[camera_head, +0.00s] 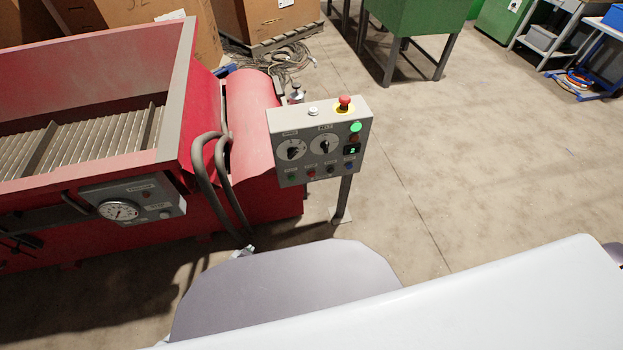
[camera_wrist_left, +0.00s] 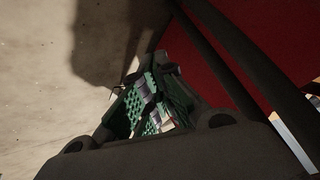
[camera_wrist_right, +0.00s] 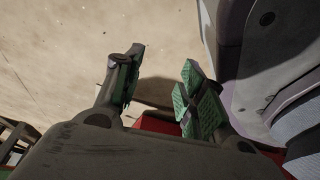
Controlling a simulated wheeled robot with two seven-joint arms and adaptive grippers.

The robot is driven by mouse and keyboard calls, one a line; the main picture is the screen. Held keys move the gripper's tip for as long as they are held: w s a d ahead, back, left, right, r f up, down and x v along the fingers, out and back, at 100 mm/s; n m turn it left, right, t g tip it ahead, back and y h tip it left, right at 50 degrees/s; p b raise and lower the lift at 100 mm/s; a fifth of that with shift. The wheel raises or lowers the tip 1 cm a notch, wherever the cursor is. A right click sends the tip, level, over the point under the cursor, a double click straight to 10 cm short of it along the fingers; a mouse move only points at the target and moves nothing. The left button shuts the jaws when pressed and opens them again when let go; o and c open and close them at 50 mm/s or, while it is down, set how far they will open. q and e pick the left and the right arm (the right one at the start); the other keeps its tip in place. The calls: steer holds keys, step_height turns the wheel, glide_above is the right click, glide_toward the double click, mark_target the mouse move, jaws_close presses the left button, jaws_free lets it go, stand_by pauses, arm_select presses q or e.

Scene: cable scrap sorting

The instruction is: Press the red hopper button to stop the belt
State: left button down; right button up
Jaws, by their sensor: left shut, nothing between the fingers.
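A grey control box (camera_head: 319,142) stands on a post beside the red hopper (camera_head: 176,130). A red mushroom button (camera_head: 345,102) with a yellow base sits on its top. A smaller red button (camera_head: 311,174) is in its lower front row. A small dark red button (camera_head: 147,193) shows on the hopper's gauge panel (camera_head: 165,205); the labels are too small to read. My left gripper (camera_head: 243,252) is low before the hopper, mostly hidden by my arm, apart from all buttons. Its green-padded fingers (camera_wrist_left: 150,105) are shut and empty. My right gripper (camera_wrist_right: 158,95) is open and empty.
Bent grey rails (camera_head: 208,170) stand between the hopper and the control box. A green bin table (camera_head: 415,35) and cardboard boxes (camera_head: 150,20) are at the back. Cables (camera_head: 280,62) lie near a pallet. The floor right of the box is clear.

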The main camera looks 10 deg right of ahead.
arm_select(q)
steer(key=w+d+r+m+t+h+b, duration=0.1)
steer(key=w+d+r+m+h+b, duration=0.1)
steer(key=w+d+r+b, duration=0.45)
steer(key=w+d+r+m+t+h+b, duration=0.2)
steer(key=w+d+r+m, duration=0.15)
steer(key=d, duration=0.55)
steer(key=s+d+r+m+h+b, duration=0.2)
steer(key=d+r+b, duration=0.3)
steer(key=d, duration=0.3)
steer(key=s+d+r+m+h+b, duration=0.2)
steer(key=d+r+b, duration=0.3)
steer(key=d, duration=0.3)
steer(key=shift+s+d+m+h, duration=0.15)
steer(key=shift+s+m+h, duration=0.15)
steer(key=shift+m, duration=0.35)
arm_select(e)
steer(key=w+a+r+t+y, duration=0.2)
steer(key=w+a+r, duration=0.6)
steer(key=a+r, duration=0.4)
steer(key=shift+w+r+m+t+y, duration=0.3)
steer(key=shift+w+y, duration=0.05)
steer(key=shift+y, duration=0.55)
arm_select(q)
steer(key=shift+w, duration=0.1)
arm_select(e)
steer(key=shift+w+a, duration=0.1)
steer(key=shift+w, duration=0.05)
